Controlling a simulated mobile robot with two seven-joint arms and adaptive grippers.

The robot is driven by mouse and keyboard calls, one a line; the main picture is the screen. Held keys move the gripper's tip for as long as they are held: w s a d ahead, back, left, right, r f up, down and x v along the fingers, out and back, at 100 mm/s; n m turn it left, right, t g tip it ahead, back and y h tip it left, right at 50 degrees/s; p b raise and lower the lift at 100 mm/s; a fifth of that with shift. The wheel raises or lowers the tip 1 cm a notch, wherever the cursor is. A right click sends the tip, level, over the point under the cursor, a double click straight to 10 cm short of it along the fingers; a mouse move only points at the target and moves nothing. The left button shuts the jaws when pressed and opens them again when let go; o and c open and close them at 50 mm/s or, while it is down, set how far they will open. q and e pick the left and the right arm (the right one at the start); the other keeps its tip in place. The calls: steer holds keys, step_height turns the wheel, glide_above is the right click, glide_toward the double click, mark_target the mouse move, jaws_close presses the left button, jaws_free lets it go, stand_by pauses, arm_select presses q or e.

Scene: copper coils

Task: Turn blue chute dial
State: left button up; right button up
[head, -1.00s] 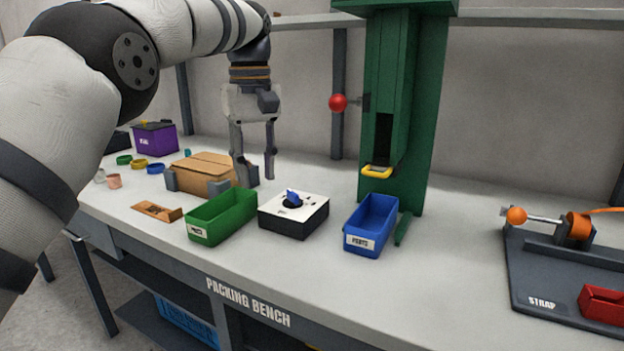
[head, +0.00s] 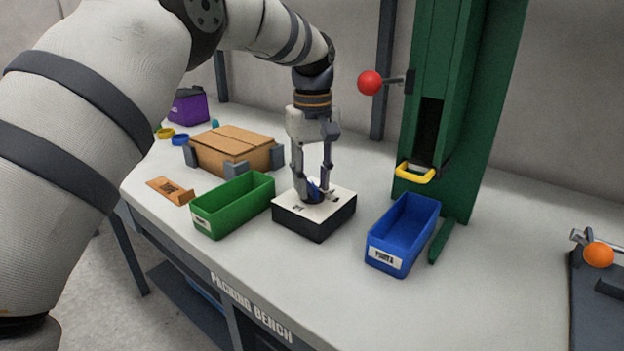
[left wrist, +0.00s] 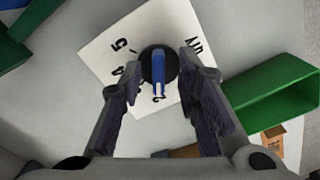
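The blue dial (head: 314,184) sits on top of a black box with a white face plate (head: 337,208) on the bench. In the left wrist view the blue dial (left wrist: 158,70) is a long handle on a round black base, with printed marks around it. My left gripper (head: 312,196) points down over the box. In the left wrist view its two fingers (left wrist: 157,85) are apart, one on each side of the dial, with a gap on both sides. My right gripper is not in view.
A green bin (head: 235,206) stands close left of the box and a blue bin (head: 405,232) to its right. Behind the blue bin is a green press (head: 470,110) with a red knob (head: 370,83). A cardboard box (head: 233,150) lies behind left.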

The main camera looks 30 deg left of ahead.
arm_select(q)
steer(key=shift+f, duration=0.35)
steer(key=shift+c, duration=0.6)
jaws_close()
